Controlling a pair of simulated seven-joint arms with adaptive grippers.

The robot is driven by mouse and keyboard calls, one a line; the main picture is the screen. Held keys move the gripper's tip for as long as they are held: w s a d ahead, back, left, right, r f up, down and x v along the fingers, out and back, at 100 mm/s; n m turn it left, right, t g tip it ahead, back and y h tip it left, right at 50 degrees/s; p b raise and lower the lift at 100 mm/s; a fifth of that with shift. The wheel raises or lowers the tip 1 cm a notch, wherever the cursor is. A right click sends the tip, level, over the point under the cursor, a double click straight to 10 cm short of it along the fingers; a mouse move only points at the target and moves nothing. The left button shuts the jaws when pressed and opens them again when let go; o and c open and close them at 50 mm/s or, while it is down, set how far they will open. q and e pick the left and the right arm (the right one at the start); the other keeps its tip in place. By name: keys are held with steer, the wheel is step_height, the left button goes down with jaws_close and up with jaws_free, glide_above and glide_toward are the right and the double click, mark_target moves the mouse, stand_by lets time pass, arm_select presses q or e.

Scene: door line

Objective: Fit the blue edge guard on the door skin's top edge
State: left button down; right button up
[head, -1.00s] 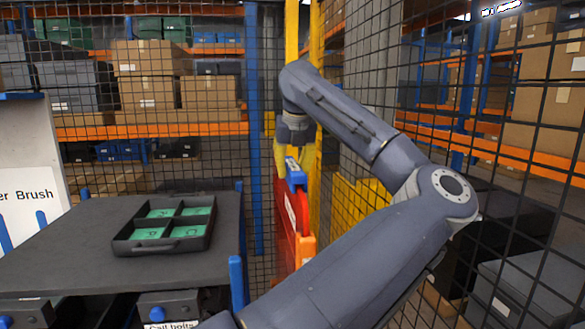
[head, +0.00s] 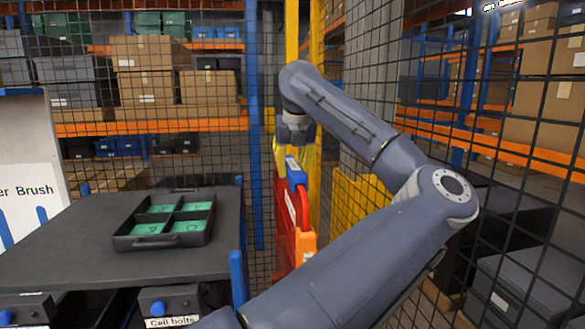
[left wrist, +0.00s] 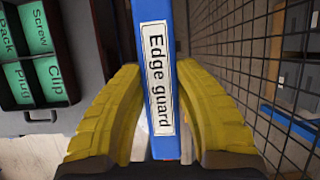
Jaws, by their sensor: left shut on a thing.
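The blue edge guard (head: 296,171) is a narrow blue strip with a white "Edge guard" label. In the left wrist view the guard (left wrist: 153,45) runs upright between the two yellow fingers. My left gripper (left wrist: 155,125) is shut on it. In the head view the left gripper (head: 293,153) points down, with the guard below it. A red panel, seemingly the door skin (head: 283,225), stands upright directly under the guard. I cannot tell whether the guard is on its top edge or just above or beside it. My right gripper is not in view.
A dark table (head: 75,235) on the left carries a black tray (head: 150,241) with green compartments. An orange block (head: 304,244) sits at the red panel's near side. Wire mesh fencing (head: 500,130) and a yellow post (head: 291,40) stand close behind and right.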

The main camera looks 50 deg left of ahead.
arm_select(q)
steer(key=c, duration=1)
jaws_free()
steer(key=v, duration=1.2)
steer(key=shift+a, duration=0.1)
